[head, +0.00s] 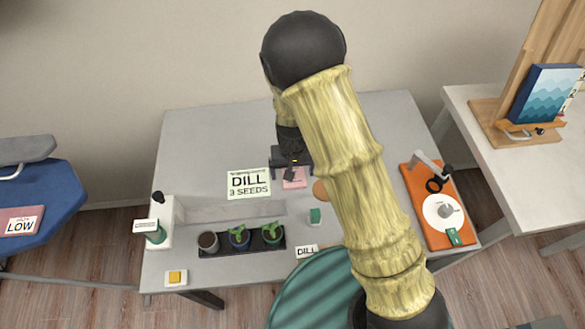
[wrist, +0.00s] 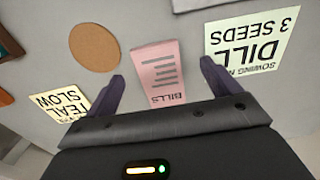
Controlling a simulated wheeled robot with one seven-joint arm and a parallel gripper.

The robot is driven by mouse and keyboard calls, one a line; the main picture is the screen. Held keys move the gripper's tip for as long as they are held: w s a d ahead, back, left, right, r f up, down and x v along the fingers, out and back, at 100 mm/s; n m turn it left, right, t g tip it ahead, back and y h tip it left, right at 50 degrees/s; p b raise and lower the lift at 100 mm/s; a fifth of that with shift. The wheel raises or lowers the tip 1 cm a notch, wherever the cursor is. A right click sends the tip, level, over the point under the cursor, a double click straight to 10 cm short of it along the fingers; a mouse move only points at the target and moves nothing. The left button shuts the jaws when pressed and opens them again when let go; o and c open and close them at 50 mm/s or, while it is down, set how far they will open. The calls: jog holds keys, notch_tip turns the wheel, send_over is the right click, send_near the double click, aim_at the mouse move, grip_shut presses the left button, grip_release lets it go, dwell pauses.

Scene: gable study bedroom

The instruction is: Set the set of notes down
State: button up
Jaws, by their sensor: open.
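The pink set of notes (head: 294,178), marked BILLS, appears to lie on the grey desk (head: 380,115). It shows between my fingers in the wrist view (wrist: 160,65), printed side toward the camera. My gripper (wrist: 162,72) is open, with one dark finger on each side of the notes and a visible gap to both. In the head view my gripper (head: 291,163) is just behind the notes and partly covers them. I cannot tell how high the fingertips are above the desk.
The DILL 3 SEEDS card (head: 249,183) lies left of the notes. A round cork mat (wrist: 95,48) lies on their other side. A black tray (head: 241,245) with pots stands in front. An orange board (head: 419,207) is at the right. The desk's back left is clear.

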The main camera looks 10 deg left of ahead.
jog(key=f, duration=0.4)
jog(key=shift+w+d+f, duration=0.2)
jog(key=shift+w+f, duration=0.05)
jog(key=shift+w, duration=0.1)
jog(key=shift+c, duration=0.4)
jog(key=c, duration=1.1)
jog(key=shift+r, duration=0.1)
jog(key=shift+c, duration=0.2)
notch_tip(320, 180, up, 10)
